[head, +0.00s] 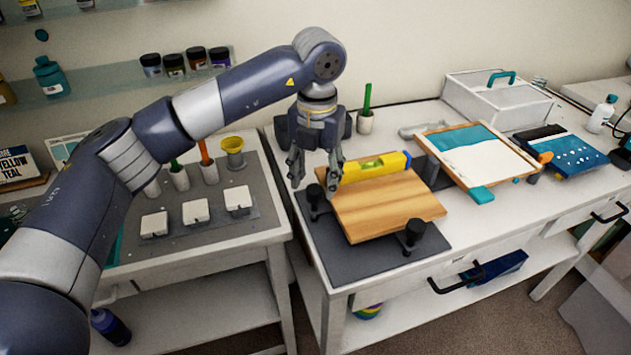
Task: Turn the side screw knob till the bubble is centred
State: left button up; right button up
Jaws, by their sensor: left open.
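A wooden board (385,207) lies over a dark grey mat (342,255) on the right-hand bench. A yellow spirit level (392,164) rests along the board's far edge; its vial is greenish, and the bubble is too small to read. One black screw knob (314,197) stands at the board's left side, another (413,234) at its front edge. My left gripper (315,185) points down, open, its fingers above and around the left-side knob. I cannot tell whether they touch it. My right gripper is out of view.
A framed panel (480,155) with teal resin lies right of the board, beside a white box (497,98). A cup with a green stick (366,122) stands behind the level. The left bench holds several white blocks (196,212) and a yellow funnel (232,146).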

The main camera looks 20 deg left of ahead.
aim_at(317, 190)
pick_arm(q)
notch_tip(317, 190, up, 10)
jog(key=shift+s+d, duration=0.15)
dwell(0.4)
